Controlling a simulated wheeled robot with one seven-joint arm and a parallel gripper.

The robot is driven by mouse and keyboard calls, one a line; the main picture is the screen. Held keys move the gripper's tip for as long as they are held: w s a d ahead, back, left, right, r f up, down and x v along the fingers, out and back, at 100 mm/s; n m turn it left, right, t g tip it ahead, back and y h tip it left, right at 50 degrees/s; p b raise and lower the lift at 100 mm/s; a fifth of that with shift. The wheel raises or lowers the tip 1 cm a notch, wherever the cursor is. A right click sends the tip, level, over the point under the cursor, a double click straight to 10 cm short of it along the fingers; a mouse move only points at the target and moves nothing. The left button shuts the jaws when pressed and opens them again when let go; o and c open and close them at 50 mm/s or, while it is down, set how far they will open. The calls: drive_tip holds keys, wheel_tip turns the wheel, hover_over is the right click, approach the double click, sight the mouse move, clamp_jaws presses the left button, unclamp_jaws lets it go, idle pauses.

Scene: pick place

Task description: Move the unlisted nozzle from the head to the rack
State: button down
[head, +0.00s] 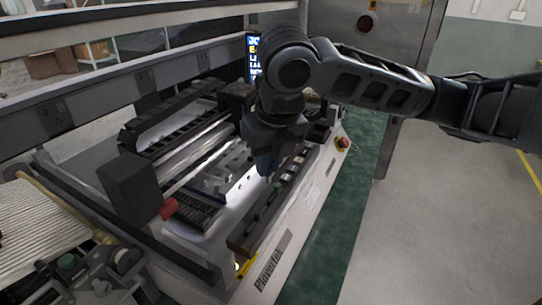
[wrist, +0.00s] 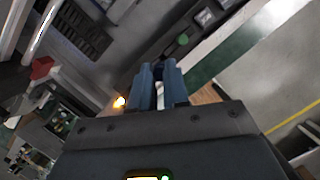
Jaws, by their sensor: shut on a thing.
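My gripper (head: 266,172) hangs from the arm over the front part of the machine, near a dark strip (head: 248,236) that looks like the rack. In the wrist view its blue fingers (wrist: 162,82) are close together, shut on a small nozzle that they mostly hide. The strip carries several small pieces, among them a green one (head: 277,187), which also shows in the wrist view (wrist: 183,40). The gantry bar (head: 195,150) crosses the machine bed to the left of my gripper. A dark block (head: 130,185) and a red part (head: 168,208) sit at its near end; I cannot tell which part is the head.
The machine's white front panel (head: 285,245) faces the green floor strip (head: 340,210). A red button (head: 343,143) stands at its right corner. Rails (head: 110,85) run along the back. A ribbed feeder (head: 40,215) is at left. Open grey floor (head: 440,220) lies to the right.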

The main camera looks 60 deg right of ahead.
drive_tip(key=shift+f+b, duration=1.7)
drive_tip(key=shift+f, duration=0.9)
drive_tip(key=shift+f+b, duration=1.15)
drive_tip(key=shift+b, duration=0.1)
drive_tip(key=shift+f, duration=0.1)
drive_tip(key=c, duration=1)
unclamp_jaws()
drive_tip(key=c, duration=0.4)
